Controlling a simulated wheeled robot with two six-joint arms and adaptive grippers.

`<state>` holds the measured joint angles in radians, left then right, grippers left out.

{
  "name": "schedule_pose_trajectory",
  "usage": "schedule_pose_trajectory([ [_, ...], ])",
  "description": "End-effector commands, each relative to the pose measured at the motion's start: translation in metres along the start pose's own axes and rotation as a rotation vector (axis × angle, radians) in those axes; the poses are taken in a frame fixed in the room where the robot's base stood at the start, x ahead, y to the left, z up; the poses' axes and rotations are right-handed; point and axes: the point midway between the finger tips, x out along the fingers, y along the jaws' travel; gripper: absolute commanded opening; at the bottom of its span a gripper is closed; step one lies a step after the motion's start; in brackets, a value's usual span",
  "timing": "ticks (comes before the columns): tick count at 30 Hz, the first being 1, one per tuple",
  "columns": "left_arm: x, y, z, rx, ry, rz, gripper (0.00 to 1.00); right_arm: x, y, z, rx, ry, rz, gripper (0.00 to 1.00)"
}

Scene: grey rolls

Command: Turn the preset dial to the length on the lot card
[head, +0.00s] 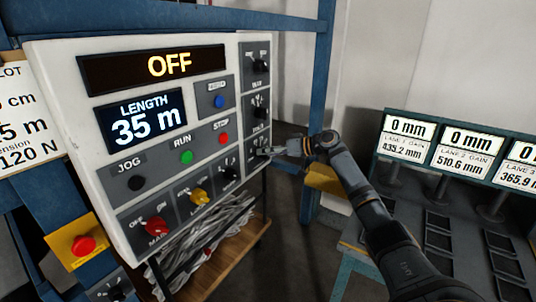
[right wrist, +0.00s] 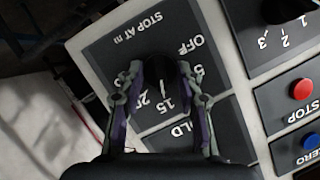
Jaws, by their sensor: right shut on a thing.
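The control panel (head: 215,125) fills the left of the head view. Its top display (head: 152,68) reads OFF, and the length display (head: 145,120) reads 35 m. The lot card (head: 20,120) is cut off at the left edge; "5 m" and "120 N" show, with leading digits out of frame. My right gripper (head: 270,152) is at the lowest dial of the panel's right column. In the right wrist view, it (right wrist: 159,76) is shut on the black knob of the preset dial (right wrist: 158,66), labelled STOP AT m. OFF and 15 are legible there; the knob's pointing is unclear. My left gripper is out of view.
Red, green, blue and black buttons (head: 187,157) and more knobs (head: 199,196) sit beside the dial. A red stop button on a yellow plate (head: 84,245) is at lower left. Lane displays reading 0 mm (head: 407,130) stand at right. A blue post (head: 318,100) rises behind my gripper.

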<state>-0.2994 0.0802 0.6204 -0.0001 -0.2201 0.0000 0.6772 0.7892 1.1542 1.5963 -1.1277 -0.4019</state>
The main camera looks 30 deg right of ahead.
Motion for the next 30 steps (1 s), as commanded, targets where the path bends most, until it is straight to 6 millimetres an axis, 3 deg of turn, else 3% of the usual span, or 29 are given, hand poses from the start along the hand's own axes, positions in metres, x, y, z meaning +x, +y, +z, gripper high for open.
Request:
schedule_pose_trajectory([
  [12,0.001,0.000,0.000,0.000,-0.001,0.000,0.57,0.001,0.001,0.002,0.008,-0.004,-0.003,0.04],
  [13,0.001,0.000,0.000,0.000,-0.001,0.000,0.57,0.001,0.001,0.002,0.008,-0.004,-0.002,0.37],
  [18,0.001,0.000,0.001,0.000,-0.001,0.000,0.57,0.000,0.001,0.001,0.007,-0.003,-0.002,0.59],
  [26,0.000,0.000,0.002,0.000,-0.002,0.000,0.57,0.000,0.000,0.001,0.006,-0.002,-0.002,0.59],
  [30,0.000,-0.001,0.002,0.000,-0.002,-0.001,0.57,-0.010,0.002,0.001,0.005,-0.001,0.002,0.59],
])
